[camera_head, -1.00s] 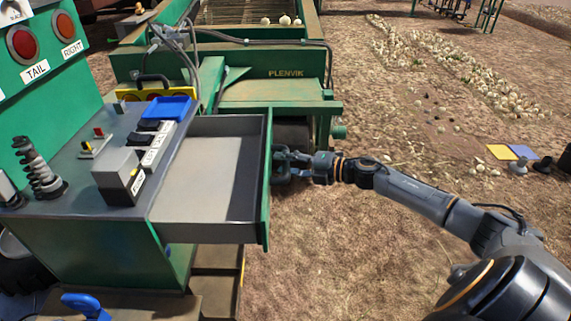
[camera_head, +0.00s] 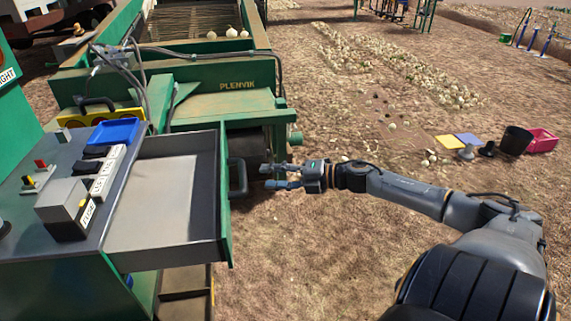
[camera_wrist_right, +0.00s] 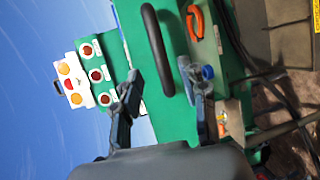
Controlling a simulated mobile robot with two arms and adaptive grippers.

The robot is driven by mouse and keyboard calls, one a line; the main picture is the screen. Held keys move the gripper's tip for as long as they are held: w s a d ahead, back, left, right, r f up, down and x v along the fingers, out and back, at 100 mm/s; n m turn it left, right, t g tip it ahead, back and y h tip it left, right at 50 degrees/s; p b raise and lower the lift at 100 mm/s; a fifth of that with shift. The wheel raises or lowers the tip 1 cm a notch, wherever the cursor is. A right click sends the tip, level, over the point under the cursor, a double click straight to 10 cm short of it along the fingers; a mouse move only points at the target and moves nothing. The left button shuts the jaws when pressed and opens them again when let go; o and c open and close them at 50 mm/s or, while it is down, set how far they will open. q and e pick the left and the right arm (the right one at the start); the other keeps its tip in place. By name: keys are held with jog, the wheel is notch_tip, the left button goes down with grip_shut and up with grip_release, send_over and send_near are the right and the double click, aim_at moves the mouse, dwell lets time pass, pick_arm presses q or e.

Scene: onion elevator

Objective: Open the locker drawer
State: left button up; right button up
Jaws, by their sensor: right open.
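The locker drawer (camera_head: 160,205) is pulled out from the green cabinet, and its grey, empty inside shows. Its green front panel (camera_head: 225,200) faces right and carries a dark handle (camera_head: 238,178). My right gripper (camera_head: 271,177) is open and empty, just to the right of the handle, with a visible gap between them. In the right wrist view, the dark handle bar (camera_wrist_right: 158,48) stands ahead of the two spread fingers. My left gripper is not in view.
The green PLENVIK machine (camera_head: 225,100) stands behind the drawer. Bare ground lies to the right, with a black bucket (camera_head: 516,140) and a pink crate (camera_head: 543,140) farther off.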

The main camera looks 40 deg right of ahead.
jog(key=shift+v, duration=1.65)
